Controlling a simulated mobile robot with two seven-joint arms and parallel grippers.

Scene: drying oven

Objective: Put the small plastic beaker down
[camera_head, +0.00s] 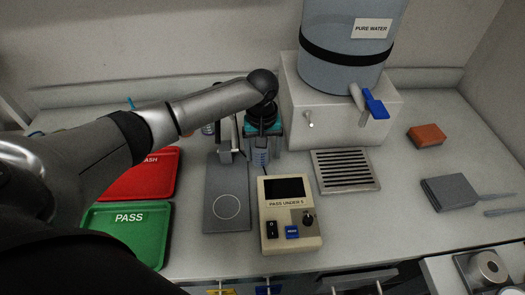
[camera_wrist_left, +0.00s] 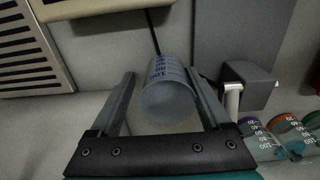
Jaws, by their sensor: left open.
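The small plastic beaker (camera_head: 261,159) is translucent with dark printed marks. It is on the bench side behind the beige meter, right of the grey plate. In the left wrist view the beaker (camera_wrist_left: 170,98) sits between the two fingers. My left gripper (camera_head: 263,142) reaches down over it in the head view, hiding its upper part. In the wrist view my left gripper (camera_wrist_left: 160,74) is open, with a visible gap beside the beaker on its left. Whether the right finger touches it, I cannot tell. My right gripper is not in view.
A beige meter (camera_head: 290,242), a grey plate with a ring (camera_head: 226,210) and a metal grille (camera_head: 345,181) surround the spot. Red (camera_head: 158,180) and green (camera_head: 115,245) trays lie left. Several containers with coloured rims (camera_wrist_left: 285,137) stand nearby. A water dispenser (camera_head: 308,115) stands right.

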